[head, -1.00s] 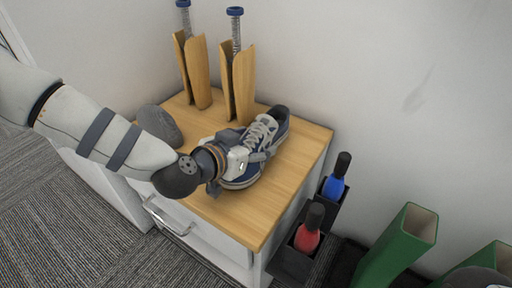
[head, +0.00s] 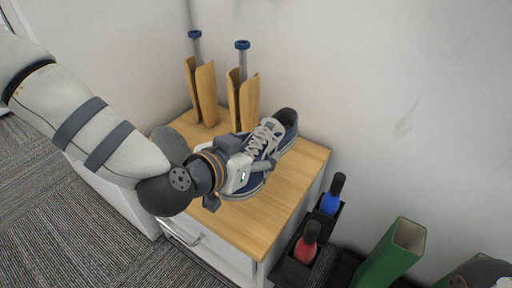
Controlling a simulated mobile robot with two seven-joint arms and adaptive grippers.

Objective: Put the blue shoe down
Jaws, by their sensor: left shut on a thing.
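The blue shoe (head: 285,124) has grey laces and a pale sole. It is over the wooden top of a white cabinet (head: 285,200), its heel toward the back right. My left gripper (head: 258,165) is shut on the shoe from the front left and hides part of its front. I cannot tell whether the sole touches the wood. A grey rounded part at the lower right corner (head: 482,272) seems to belong to my right arm; its gripper is out of view.
Two wooden holders (head: 203,92) (head: 244,100) with blue-capped rods stand behind the shoe. A grey stone-like object (head: 170,143) is at the left. Blue (head: 331,195) and red (head: 306,243) bottles sit in black side holders. A green box (head: 395,255) stands at the lower right. The right cabinet top is clear.

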